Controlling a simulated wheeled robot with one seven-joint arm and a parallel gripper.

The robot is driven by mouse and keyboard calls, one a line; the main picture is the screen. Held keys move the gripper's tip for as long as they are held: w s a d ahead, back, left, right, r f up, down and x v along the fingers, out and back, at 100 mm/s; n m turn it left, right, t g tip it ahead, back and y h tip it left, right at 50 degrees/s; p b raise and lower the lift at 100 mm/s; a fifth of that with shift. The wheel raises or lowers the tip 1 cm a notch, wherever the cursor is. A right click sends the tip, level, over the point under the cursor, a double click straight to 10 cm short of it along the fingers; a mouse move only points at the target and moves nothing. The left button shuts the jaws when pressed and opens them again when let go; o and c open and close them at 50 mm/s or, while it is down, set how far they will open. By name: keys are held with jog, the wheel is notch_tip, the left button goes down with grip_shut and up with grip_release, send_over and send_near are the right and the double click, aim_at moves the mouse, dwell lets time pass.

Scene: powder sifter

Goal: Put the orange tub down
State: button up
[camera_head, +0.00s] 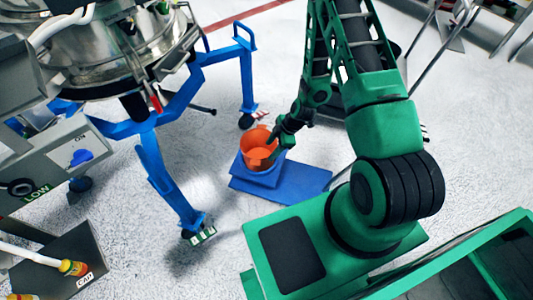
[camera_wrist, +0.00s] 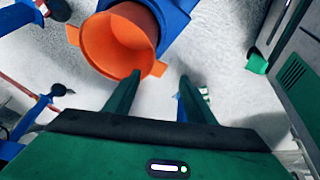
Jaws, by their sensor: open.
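The orange tub (camera_head: 257,146) stands on a blue stand (camera_head: 259,174) beside the blue-legged machine in the head view. In the wrist view the tub (camera_wrist: 117,42) shows its round open mouth, with small tabs at the rim, and the blue stand (camera_wrist: 175,14) is behind it. My gripper (camera_head: 277,146) is at the right side of the tub in the head view. In the wrist view my gripper (camera_wrist: 158,80) has its two fingers spread, with bare floor between them. The left fingertip overlaps the tub's rim in the picture; I cannot tell whether it touches.
A steel sifter (camera_head: 110,50) on blue legs (camera_head: 165,175) stands to the left. A flat blue plate (camera_head: 305,181) lies at the stand's base. A grey control box (camera_head: 60,150) with a blue knob is at far left. Bare floor (camera_head: 150,255) is at lower left.

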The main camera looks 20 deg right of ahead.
jog(key=s+d+r+m+h, duration=0.1)
jog(key=s+d+r+m, duration=0.2)
jog(key=r, duration=0.7)
jog(key=s+d+r+m+g+h, duration=0.1)
jog(key=d+r+m, duration=0.2)
jog(key=d+r, duration=0.45)
jog(key=s+d+r+m+h, duration=0.1)
jog(key=d+r+m, duration=0.2)
jog(key=r, duration=0.8)
jog(key=s+r+m, duration=0.6)
jog(key=s+r, duration=0.3)
jog(key=s, duration=0.2)
jog(key=s+d+r+m+g+h, duration=0.1)
jog(key=s+r+m, duration=0.5)
jog(key=s, duration=0.5)
notch_tip(320, 180, up, 3)
jog(key=shift+s+d+f+m, duration=0.15)
jog(key=shift+s+d+m, duration=0.15)
jog(key=shift+m, duration=0.1)
